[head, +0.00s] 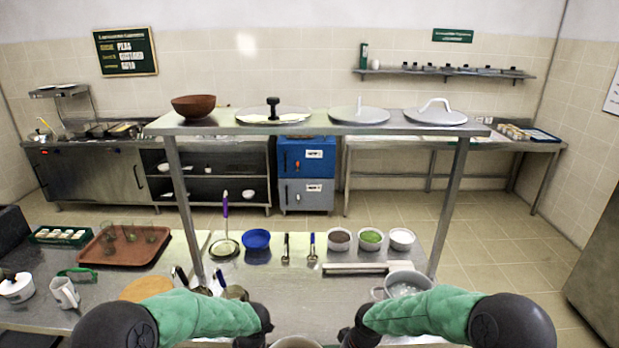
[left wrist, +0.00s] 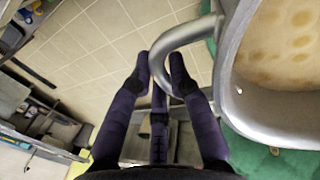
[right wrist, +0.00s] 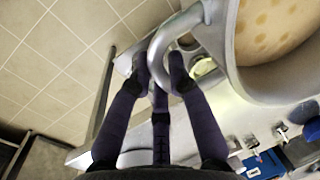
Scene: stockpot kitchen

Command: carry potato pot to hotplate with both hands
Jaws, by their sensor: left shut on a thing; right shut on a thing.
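The potato pot is grey metal with round pale-tan pieces in cloudy tan liquid. Only its rim (head: 296,342) shows at the bottom of the head view, between my grippers. Its side and interior fill the right of the left wrist view (left wrist: 285,60) and of the right wrist view (right wrist: 275,40). My left gripper (left wrist: 160,80) is shut on one loop handle (left wrist: 182,36). My right gripper (right wrist: 160,75) is shut on the other loop handle (right wrist: 170,36). I cannot make out the hotplate.
A steel shelf (head: 380,122) with lids and a brown bowl (head: 194,105) spans the counter ahead. Below it stand a blue bowl (head: 257,241), ladles and small filled bowls. Another metal pot (head: 402,284) stands near my right forearm. A brown tray (head: 122,246) with glasses lies left.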

